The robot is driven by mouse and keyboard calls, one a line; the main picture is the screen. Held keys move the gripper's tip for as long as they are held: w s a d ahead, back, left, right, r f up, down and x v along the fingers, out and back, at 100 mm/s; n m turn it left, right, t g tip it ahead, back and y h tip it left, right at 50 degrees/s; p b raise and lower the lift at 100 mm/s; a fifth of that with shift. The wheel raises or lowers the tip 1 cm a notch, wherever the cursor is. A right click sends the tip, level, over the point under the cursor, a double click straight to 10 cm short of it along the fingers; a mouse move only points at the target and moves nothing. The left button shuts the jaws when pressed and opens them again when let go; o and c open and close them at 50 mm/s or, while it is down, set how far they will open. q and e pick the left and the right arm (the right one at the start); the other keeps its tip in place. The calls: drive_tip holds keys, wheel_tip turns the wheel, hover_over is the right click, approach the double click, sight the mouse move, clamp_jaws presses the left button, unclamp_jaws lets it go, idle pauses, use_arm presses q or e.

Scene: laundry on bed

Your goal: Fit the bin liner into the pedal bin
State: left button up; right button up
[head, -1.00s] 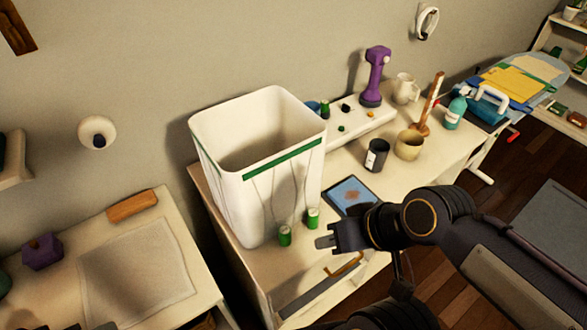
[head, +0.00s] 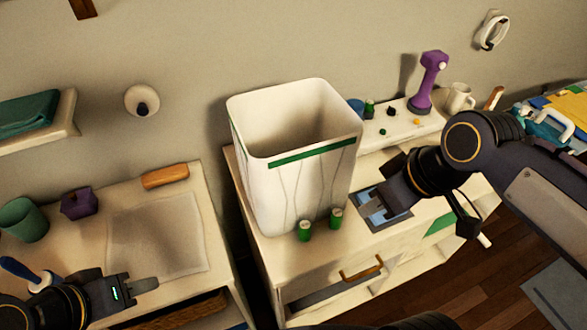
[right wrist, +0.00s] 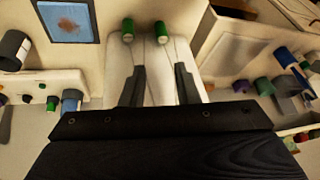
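The white pedal bin (head: 290,185) stands upright and open-topped on the cabinet in the head view. A green band (head: 310,151) runs just below its front rim, with thin dark lines down the wall. I cannot tell whether these belong to a liner. A pale, flat, translucent sheet (head: 155,238) lies on the left table. My right gripper (head: 372,200) is right of the bin, above the tablet; its fingers (right wrist: 160,85) are apart in the right wrist view, with nothing visibly held. My left gripper (head: 145,286) is by the left table's front edge; its finger gap is unclear.
Two green cylinders (head: 320,223) stand at the bin's front foot. The tablet (head: 382,213) lies right of them. A white tray (head: 420,128) with a purple tool (head: 430,80) is behind. An orange roll (head: 165,176) and purple object (head: 79,203) sit behind the sheet.

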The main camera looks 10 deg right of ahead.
drive_tip(key=w+a+r+n+g+h+b, duration=0.1)
drive_tip(key=w+a+r+n+g, duration=0.15)
drive_tip(key=w+n, duration=0.45)
drive_tip(key=r+n+g+h+b, duration=0.1)
drive_tip(key=r+n+h, duration=0.1)
drive_tip(key=n, duration=0.6)
hover_over(315, 160)
drive_tip(key=shift+w+f, duration=0.1)
drive_tip(key=shift+f, duration=3.7)
clamp_jaws()
